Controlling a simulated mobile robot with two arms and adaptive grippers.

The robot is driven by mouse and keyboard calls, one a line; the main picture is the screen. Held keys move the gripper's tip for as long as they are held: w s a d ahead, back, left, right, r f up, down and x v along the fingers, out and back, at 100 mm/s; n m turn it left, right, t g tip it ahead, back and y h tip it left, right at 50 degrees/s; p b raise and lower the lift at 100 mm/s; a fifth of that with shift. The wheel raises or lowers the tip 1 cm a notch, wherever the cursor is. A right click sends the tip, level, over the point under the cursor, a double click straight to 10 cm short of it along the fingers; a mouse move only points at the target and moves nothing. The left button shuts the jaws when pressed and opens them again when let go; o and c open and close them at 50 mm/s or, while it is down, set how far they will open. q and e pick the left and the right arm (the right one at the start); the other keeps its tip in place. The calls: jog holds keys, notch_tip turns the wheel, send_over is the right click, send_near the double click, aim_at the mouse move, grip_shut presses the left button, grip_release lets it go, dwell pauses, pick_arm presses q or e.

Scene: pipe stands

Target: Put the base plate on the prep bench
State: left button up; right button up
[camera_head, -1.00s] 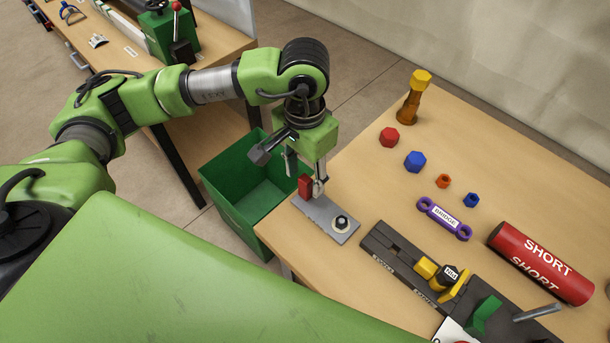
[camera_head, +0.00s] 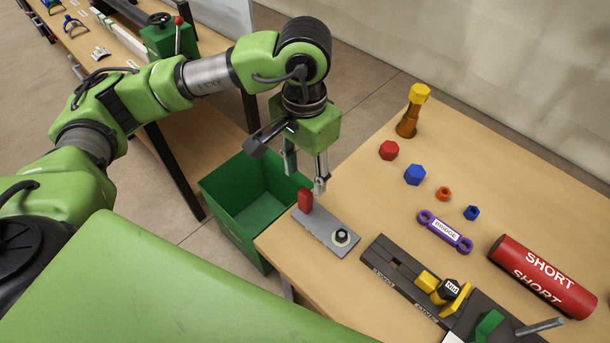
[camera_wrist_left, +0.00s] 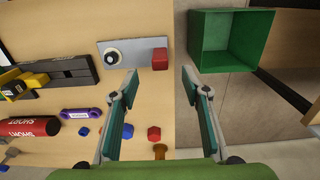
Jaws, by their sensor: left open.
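The base plate (camera_head: 324,232) is a flat grey plate with a red upright block (camera_head: 305,200) at one end and a black-and-white round fitting (camera_head: 341,237) at the other. It lies flat on the wooden bench (camera_head: 390,200) near its left edge. In the left wrist view the plate (camera_wrist_left: 125,50) lies beyond the fingertips, with the red block (camera_wrist_left: 160,58) at its right end. My left gripper (camera_head: 305,182) is open and empty, just above the red block end and apart from it; it also shows in the left wrist view (camera_wrist_left: 160,82). My right gripper is not in view.
A green bin (camera_head: 250,200) stands on the floor left of the bench. A dark fixture (camera_head: 400,270), purple bridge piece (camera_head: 445,231), red SHORT cylinder (camera_head: 540,277) and several coloured nuts lie on the bench. Another bench (camera_head: 90,45) is at upper left.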

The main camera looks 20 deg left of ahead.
pick_arm(q)
jog(key=shift+r, duration=0.6)
jog(key=shift+s, duration=0.1)
